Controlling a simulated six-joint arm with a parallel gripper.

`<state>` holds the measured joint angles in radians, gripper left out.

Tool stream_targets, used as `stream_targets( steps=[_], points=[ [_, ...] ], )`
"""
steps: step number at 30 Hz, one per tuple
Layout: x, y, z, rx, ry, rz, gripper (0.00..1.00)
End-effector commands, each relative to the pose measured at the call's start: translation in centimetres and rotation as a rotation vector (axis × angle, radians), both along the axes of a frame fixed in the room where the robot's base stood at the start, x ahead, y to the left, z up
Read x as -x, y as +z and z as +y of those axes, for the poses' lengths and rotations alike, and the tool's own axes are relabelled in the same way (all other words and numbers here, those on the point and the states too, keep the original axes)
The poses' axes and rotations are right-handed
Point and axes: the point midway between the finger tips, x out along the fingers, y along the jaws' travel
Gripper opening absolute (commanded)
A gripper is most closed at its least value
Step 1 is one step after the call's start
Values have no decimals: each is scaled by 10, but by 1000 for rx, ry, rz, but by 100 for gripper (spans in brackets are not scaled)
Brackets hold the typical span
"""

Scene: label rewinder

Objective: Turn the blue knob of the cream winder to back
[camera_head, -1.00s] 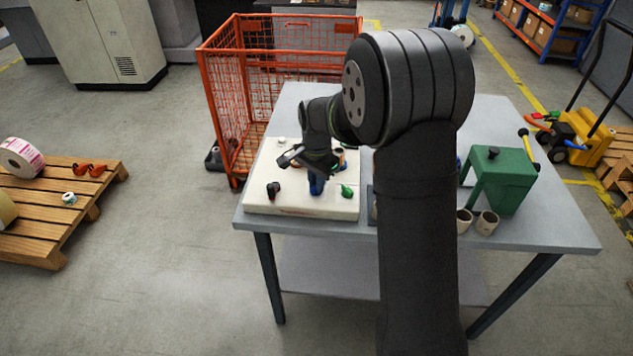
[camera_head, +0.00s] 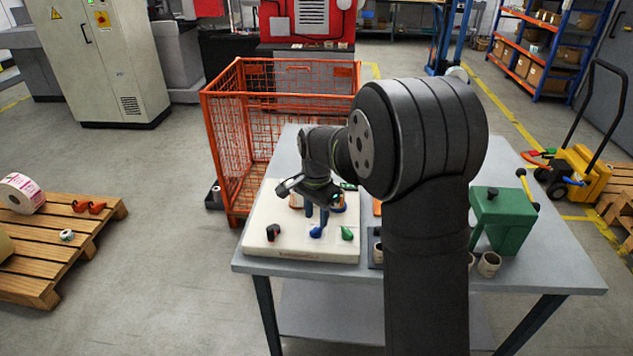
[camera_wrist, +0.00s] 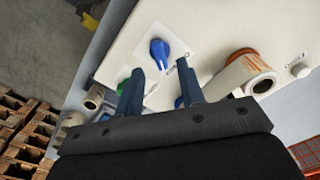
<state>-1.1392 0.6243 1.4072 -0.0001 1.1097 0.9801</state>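The cream winder (camera_head: 262,243) lies on the grey table as a low cream block. Its blue knob (camera_head: 316,232) shows near the front middle in the head view. In the wrist view the blue knob (camera_wrist: 160,53) sits on a white label plate, beyond the fingertips. My gripper (camera_head: 316,211) is above the winder, just over the knob. In the wrist view my gripper (camera_wrist: 160,78) has its two blue fingers apart with nothing held between them. The exact knob pointing is hard to tell.
A green knob (camera_head: 347,233) and a dark red-black knob (camera_head: 273,232) flank the blue one. A brown-and-cream roll (camera_wrist: 248,72) stands on the winder. An orange cage (camera_head: 232,146) stands behind.

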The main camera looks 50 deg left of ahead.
Motion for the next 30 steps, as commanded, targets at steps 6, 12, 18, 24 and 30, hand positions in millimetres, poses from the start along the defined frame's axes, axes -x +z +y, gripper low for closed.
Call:
stream_targets(
  steps=[6,12,18,24,30],
  points=[
    [0,57,1,-5,0,-2,35],
    [0,101,0,-3,0,-1,35],
    [0,127,0,-1,-1,-1,35],
    [0,134,0,0,-1,0,35],
    [0,134,0,0,-1,0,35]
  ],
)
